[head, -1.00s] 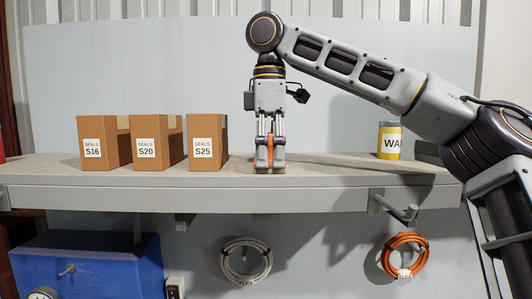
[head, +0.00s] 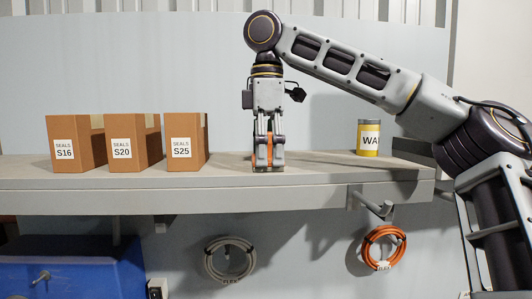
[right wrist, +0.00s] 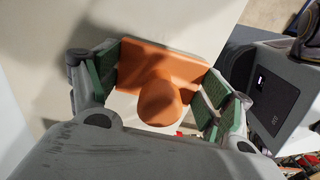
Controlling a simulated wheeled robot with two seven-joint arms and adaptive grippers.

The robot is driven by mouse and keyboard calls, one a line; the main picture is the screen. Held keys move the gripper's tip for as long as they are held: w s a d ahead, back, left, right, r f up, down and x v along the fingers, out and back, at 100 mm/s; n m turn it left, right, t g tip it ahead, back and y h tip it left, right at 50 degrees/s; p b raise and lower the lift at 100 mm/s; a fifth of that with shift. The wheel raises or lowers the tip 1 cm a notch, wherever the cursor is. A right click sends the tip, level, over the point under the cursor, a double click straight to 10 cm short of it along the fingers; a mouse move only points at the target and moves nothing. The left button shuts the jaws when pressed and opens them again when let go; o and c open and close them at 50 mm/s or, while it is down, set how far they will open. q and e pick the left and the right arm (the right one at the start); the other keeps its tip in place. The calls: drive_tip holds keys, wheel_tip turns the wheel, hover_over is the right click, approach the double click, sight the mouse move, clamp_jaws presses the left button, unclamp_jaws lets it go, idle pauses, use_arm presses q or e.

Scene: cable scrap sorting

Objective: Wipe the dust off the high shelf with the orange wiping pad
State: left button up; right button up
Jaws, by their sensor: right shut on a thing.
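My right gripper (head: 269,166) points straight down at the high shelf (head: 225,200), right of the boxes. It is shut on the orange wiping pad (head: 269,150), which shows as an orange strip between the fingers, low at the shelf top. In the right wrist view the orange pad (right wrist: 175,66) with its round knob (right wrist: 160,103) sits between the green-lined fingers, over the pale shelf surface (right wrist: 60,35). I cannot make out contact under the pad. Dust is hard to tell from shadow on the shelf top. My left gripper is not in view.
Cardboard boxes S16 (head: 64,153), S20 (head: 122,152) and S25 (head: 181,149) stand left of the gripper. A yellow can (head: 368,138) stands at the right. Shelf top between gripper and can is clear. Grey (head: 229,259) and orange (head: 384,249) coils hang below.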

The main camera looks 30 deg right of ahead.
sight(247, 167)
drive_tip(key=shift+s+d+f, duration=0.1)
drive_tip(key=shift+s+d, duration=0.35)
drive_tip(key=shift+d, duration=0.45)
drive_tip(key=shift+s+d+f, duration=0.1)
drive_tip(key=shift+s+d, duration=0.35)
drive_tip(key=shift+d, duration=0.4)
drive_tip(key=shift+c, duration=0.3)
drive_tip(key=shift+r, duration=0.15)
drive_tip(key=shift+w+a+r, duration=0.1)
drive_tip(key=shift+w+a, duration=0.4)
drive_tip(key=shift+a, duration=0.4)
drive_tip(key=shift+w+a, duration=0.45)
drive_tip(key=shift+a, duration=0.45)
drive_tip(key=shift+w+a, duration=0.25)
drive_tip(key=shift+a, duration=0.35)
drive_tip(key=shift+w+a, duration=0.3)
drive_tip(key=shift+a, duration=0.3)
drive_tip(key=shift+w+a, duration=0.25)
drive_tip(key=shift+a, duration=0.35)
